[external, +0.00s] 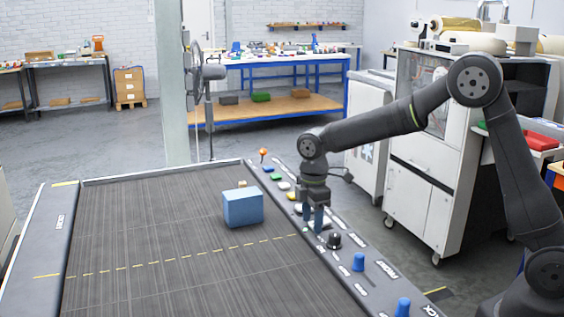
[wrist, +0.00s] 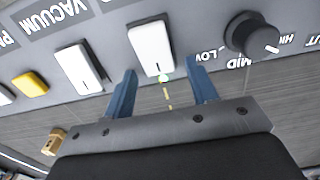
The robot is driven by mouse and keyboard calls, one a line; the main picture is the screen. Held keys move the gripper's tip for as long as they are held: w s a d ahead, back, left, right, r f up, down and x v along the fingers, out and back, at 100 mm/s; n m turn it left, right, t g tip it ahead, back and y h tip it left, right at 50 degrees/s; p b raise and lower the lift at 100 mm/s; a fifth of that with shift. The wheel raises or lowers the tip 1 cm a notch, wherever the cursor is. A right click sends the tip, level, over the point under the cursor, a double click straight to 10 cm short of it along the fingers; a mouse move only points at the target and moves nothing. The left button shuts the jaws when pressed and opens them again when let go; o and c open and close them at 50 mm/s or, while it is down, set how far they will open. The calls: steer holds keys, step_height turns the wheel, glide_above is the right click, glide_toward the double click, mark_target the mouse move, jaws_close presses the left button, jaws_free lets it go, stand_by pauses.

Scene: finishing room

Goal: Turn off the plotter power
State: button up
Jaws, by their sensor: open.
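The plotter has a wide dark bed (external: 150,240) with a grey control panel (external: 375,275) along its right side. My gripper (external: 313,222) is over the panel, fingers down and open. In the wrist view my blue fingertips (wrist: 162,72) straddle the near end of a white rocker switch (wrist: 152,45); contact cannot be told. A second white rocker (wrist: 80,68) lies to its left, beside the VACUUM label. A yellow button (wrist: 30,83) is further left. A black knob (wrist: 252,35) marked LOW, MID and HIGH is to the right. No power label is readable.
A blue box (external: 242,207) sits on the bed left of my gripper, with a small tan block (wrist: 55,140) behind it. A white cabinet (external: 425,170) stands right.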

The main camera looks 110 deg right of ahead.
steer(key=shift+c, duration=0.4)
steer(key=c, duration=0.9)
steer(key=shift+s+r+t, duration=0.15)
steer(key=shift+s+t, duration=0.1)
steer(key=shift+t, duration=0.65)
steer(key=shift+s+r+t, duration=0.1)
steer(key=shift+s+t, duration=0.1)
steer(key=shift+t, duration=0.7)
steer(key=o, duration=1)
steer(key=shift+r, duration=0.1)
steer(key=v, duration=1.7)
steer(key=shift+s+r, duration=0.1)
steer(key=shift+s, duration=0.1)
